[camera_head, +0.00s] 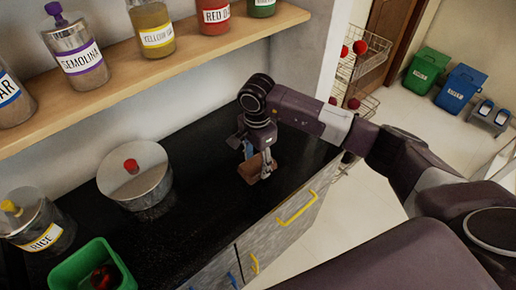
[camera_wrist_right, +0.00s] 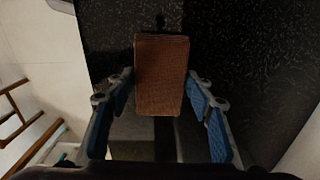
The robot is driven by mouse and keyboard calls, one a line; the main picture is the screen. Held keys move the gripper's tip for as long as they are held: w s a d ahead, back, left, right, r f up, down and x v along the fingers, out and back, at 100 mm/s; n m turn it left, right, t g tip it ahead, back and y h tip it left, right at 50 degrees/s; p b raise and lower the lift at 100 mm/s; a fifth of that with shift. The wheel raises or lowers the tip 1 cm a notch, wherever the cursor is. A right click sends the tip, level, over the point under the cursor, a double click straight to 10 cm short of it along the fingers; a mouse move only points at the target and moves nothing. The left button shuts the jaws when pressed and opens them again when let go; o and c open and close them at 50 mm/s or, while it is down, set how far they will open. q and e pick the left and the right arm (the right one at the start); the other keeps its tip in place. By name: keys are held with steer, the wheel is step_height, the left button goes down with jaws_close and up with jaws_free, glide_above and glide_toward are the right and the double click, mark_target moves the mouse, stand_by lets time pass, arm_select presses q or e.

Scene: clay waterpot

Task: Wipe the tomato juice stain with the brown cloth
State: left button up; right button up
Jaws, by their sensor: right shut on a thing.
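The brown cloth (camera_head: 247,171) is a small folded block at the right part of the black counter (camera_head: 205,190). It also shows in the right wrist view (camera_wrist_right: 161,75), between the blue finger pads. My right gripper (camera_head: 259,168) points down and is shut on the cloth. I cannot tell whether the cloth presses on the counter or hangs just above it. No tomato juice stain can be made out; the gripper and cloth cover part of the surface. My left gripper is not in view.
A lidded pot (camera_head: 134,180) with a red knob, a rice jar (camera_head: 38,222) and a green bin (camera_head: 92,275) stand on the counter's left. A wooden shelf (camera_head: 130,80) with several jars hangs above. Drawers with yellow handles (camera_head: 297,207) are below. The counter between pot and gripper is clear.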

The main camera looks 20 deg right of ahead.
steer(key=shift+s+a+r+p, duration=0.1)
steer(key=shift+a+r+p, duration=0.05)
steer(key=shift+r, duration=0.4)
steer(key=shift+a+r+p, duration=0.1)
steer(key=shift+r+p, duration=0.05)
steer(key=shift+r, duration=0.75)
steer(key=shift+d+r+p, duration=0.15)
steer(key=shift+r+p, duration=0.35)
steer(key=shift+r, duration=0.15)
steer(key=shift+r+p, duration=0.3)
steer(key=shift+r, duration=0.4)
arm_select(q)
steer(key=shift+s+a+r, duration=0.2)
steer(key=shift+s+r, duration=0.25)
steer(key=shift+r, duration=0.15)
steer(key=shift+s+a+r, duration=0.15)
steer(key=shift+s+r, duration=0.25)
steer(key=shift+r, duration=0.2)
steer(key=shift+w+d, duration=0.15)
